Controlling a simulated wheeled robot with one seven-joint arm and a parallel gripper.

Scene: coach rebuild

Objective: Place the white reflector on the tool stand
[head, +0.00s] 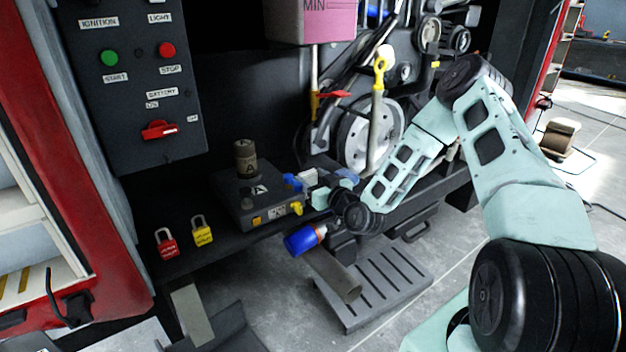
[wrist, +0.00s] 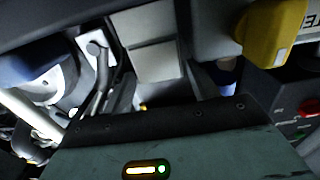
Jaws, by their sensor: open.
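A small white block (head: 307,178), which looks like the white reflector, sits at the right edge of a dark box in the head view, beside a blue piece (head: 292,183). In the wrist view a pale two-part block (wrist: 153,45) lies ahead of my gripper; I cannot tell if it is the same thing. My gripper (head: 321,193) is open, close to the white block on its right side. Whether it touches is too small to tell. The dark box (head: 232,202), labelled A, may be the tool stand; I cannot tell for certain.
A brown cylinder (head: 245,157) stands on the dark box. Red (head: 166,243) and yellow (head: 202,232) padlocks are on the shelf's left front. A slotted grey step (head: 385,285) is on the floor. Engine parts (head: 365,135) crowd behind.

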